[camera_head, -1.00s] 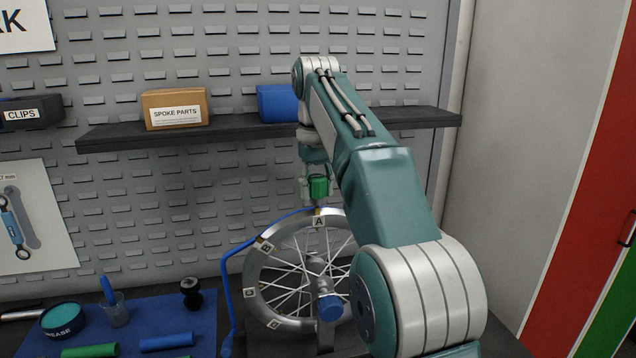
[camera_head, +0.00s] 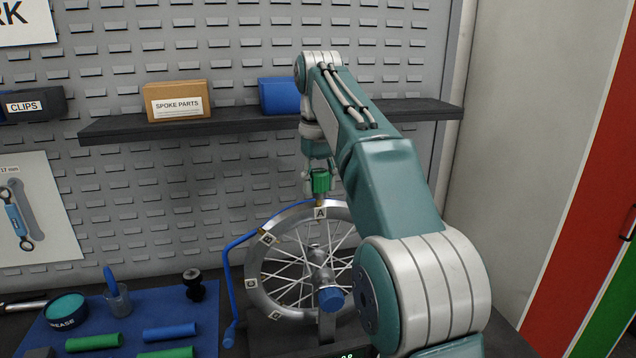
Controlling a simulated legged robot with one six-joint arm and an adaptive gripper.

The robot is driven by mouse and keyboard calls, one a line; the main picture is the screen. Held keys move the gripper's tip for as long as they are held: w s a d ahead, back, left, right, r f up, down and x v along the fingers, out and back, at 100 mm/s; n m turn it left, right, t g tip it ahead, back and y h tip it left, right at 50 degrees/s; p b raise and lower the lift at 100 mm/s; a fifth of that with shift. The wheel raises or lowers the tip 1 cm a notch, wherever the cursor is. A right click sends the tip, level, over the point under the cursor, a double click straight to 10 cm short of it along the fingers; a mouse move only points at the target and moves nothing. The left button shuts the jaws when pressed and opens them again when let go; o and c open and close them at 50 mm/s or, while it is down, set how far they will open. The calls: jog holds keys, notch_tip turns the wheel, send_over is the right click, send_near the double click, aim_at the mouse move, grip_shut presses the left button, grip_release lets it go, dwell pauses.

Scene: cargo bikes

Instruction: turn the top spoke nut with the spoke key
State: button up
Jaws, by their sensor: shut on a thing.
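My gripper (camera_head: 320,186) points down above the top of the wheel, shut on a green-handled tool, the spoke key (camera_head: 321,180). The key's lower end is just above or at the rim by the tag "A"; I cannot tell whether it touches the top spoke nut. The nut itself is too small to make out. The spoked wheel (camera_head: 256,270) stands upright in a stand, with lettered tags around its silver rim. My arm hides the wheel's right side.
A blue bent rod (camera_head: 227,275) curves around the wheel's left. A dark shelf (camera_head: 240,125) behind holds a "SPOKE PARTS" box (camera_head: 177,101) and a blue box (camera_head: 280,96). A blue mat (camera_head: 135,309) at lower left holds a grease tin (camera_head: 67,309), a cup and green and blue cylinders.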

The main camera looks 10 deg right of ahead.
jog(key=shift+f, duration=0.45)
dwell(1.0)
jog(key=shift+o, duration=0.5)
grip_shut()
jog(key=shift+f, duration=0.1)
jog(key=m, duration=0.6)
jog(key=shift+f, duration=0.1)
jog(key=shift+m, duration=0.3)
jog(key=m, duration=0.6)
